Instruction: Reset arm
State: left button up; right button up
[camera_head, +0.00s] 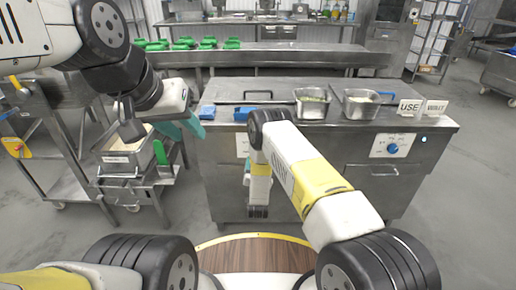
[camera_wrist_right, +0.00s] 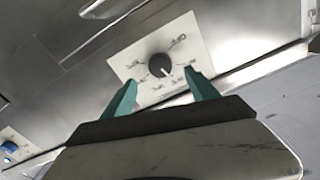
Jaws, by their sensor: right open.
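My left gripper (camera_head: 186,128), with teal fingers, is at the left above the gap between the cart and the counter. Whether its fingers are apart or closed is unclear. My right arm reaches down in front of the counter, and a bit of its teal gripper shows beside the wrist. In the right wrist view my right gripper (camera_wrist_right: 162,88) is open and empty. A black dial knob (camera_wrist_right: 160,66) on a white plate on a steel front shows between and beyond its fingertips.
The steel counter (camera_head: 430,122) holds two metal pans (camera_head: 312,103) (camera_head: 360,104), blue items (camera_head: 253,114) and signs (camera_head: 410,107). A cart at left carries a rice container (camera_head: 124,157) beside a green-handled item (camera_head: 160,152). Green items (camera_head: 206,43) sit on the back table.

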jog(key=w+d+r+g+y, duration=0.1)
jog(key=w+d+r+g, duration=0.15)
jog(key=r, duration=0.85)
jog(key=w+d+r+g, duration=0.1)
jog(key=w+r, duration=0.2)
jog(key=r, duration=0.8)
jog(key=s+d+r+g+y, duration=0.1)
jog(key=s+d+r+g, duration=0.1)
jog(key=s+r, duration=0.5)
jog(key=s+d+r+n+g, duration=0.1)
jog(key=s+d+r+g, duration=0.15)
jog(key=s+r, duration=0.6)
jog(key=s+d+r+n+g, duration=0.1)
jog(key=s+d, duration=0.1)
jog(key=s, duration=0.8)
jog(key=s+d+r+g, duration=0.1)
jog(key=s+d+r, duration=0.1)
jog(key=s, duration=0.7)
jog(key=s+d+r+n+g, duration=0.1)
jog(key=s+d+r, duration=0.1)
jog(key=s, duration=0.8)
jog(key=shift+s+d+n+g, duration=0.15)
jog(key=shift+s+n+g, duration=0.15)
jog(key=shift+s+g, duration=0.1)
